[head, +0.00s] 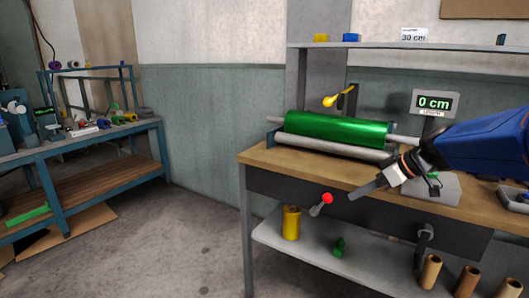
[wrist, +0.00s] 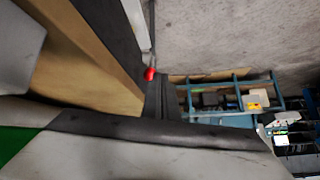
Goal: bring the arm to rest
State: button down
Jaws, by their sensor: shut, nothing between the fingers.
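My gripper (head: 356,195) is at the right of the head view, at the end of my blue arm. Its fingers are shut with nothing between them. They point left and slightly down, in front of the bench's front edge as seen from the head. The green foil roll (head: 338,130) lies on its rollers on the workbench, up and to the left of the gripper. A crank with a red knob (head: 327,198) is just left of the fingertips in the picture; the knob also shows in the wrist view (wrist: 149,74).
The wooden workbench top (head: 262,158) has a display reading 0 cm (head: 434,103) behind my arm. A yellow roll (head: 291,222) and brown tubes (head: 431,271) stand on the shelf below. A blue bench (head: 95,142) stands far left. The floor (head: 170,240) between is clear.

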jog(key=s+a+f+m+h, duration=0.1)
jog(key=s+f+m+h, duration=0.2)
jog(key=s, duration=1)
jog(key=s+a+f+m+h, duration=0.1)
jog(key=s+f+m+h, duration=0.2)
jog(key=s, duration=1)
notch_tip(320, 180, down, 4)
jog(key=shift+r+m+g+h, duration=0.1)
jog(key=shift+m+g+h, duration=0.3)
jog(key=shift+m, duration=0.6)
jog(key=shift+a, duration=0.1)
